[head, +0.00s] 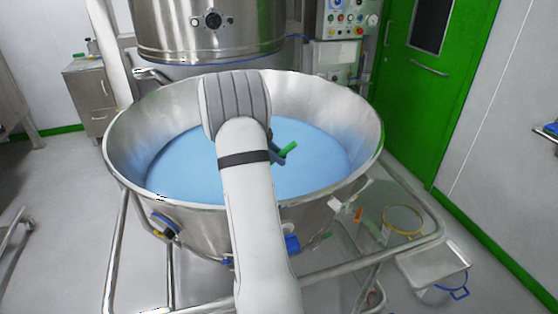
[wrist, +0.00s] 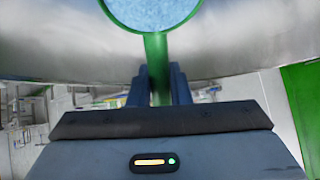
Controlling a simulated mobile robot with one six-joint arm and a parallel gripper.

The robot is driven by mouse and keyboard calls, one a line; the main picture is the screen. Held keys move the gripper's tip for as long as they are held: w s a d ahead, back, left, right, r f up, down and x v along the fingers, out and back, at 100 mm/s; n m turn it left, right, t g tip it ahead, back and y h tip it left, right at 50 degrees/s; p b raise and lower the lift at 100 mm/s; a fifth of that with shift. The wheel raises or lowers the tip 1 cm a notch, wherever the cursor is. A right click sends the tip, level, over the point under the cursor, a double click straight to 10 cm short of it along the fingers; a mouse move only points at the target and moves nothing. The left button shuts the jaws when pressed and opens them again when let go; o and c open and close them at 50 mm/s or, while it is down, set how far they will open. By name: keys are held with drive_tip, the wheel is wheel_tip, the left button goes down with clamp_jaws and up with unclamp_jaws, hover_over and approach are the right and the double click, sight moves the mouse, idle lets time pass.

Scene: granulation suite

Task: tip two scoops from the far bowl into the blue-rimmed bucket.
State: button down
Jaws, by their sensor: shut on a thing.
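A large steel bowl (head: 345,105) holds light blue powder (head: 318,158) and fills the middle of the head view. My gripper (head: 279,154) is over the bowl, partly hidden behind my arm. In the wrist view its blue fingers (wrist: 161,85) are shut on the green handle of a scoop (wrist: 156,58). The scoop's round green-rimmed cup shows at the top edge, with blue powder in it; the cup is partly cut off. A bucket with a blue rim or handle (head: 437,295) stands on the floor at the lower right, partly hidden by a tray.
A steel tube frame (head: 310,272) surrounds the bowl. A yellow-rimmed container (head: 403,220) and a pale tray (head: 432,262) are at the right. A steel vessel (head: 208,30) hangs behind the bowl. A control panel (head: 346,20) and green door (head: 425,90) stand behind right.

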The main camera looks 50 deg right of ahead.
drive_tip(key=shift+t+y, duration=0.3)
drive_tip(key=shift+t, duration=0.3)
drive_tip(key=shift+s+d+r+p, duration=0.15)
drive_tip(key=shift+s+r, duration=0.1)
drive_tip(key=shift+r, duration=0.65)
drive_tip(key=shift+s+d+r+p, duration=0.1)
drive_tip(key=shift+s+r, duration=0.1)
drive_tip(key=shift+r, duration=0.65)
drive_tip(key=shift+s+d+r+p, duration=0.15)
drive_tip(key=shift+s+r, duration=0.1)
drive_tip(key=shift+r, duration=0.65)
drive_tip(key=shift+s+d+r+t+y+b, duration=0.2)
drive_tip(key=shift+s+r+t+y, duration=0.1)
drive_tip(key=shift+s+r+t, duration=0.25)
drive_tip(key=shift+s+d+r+t+y+b, duration=0.1)
drive_tip(key=shift+s+d+r+t+y, duration=0.2)
drive_tip(key=shift+r, duration=0.4)
drive_tip(key=shift+w+a, duration=0.1)
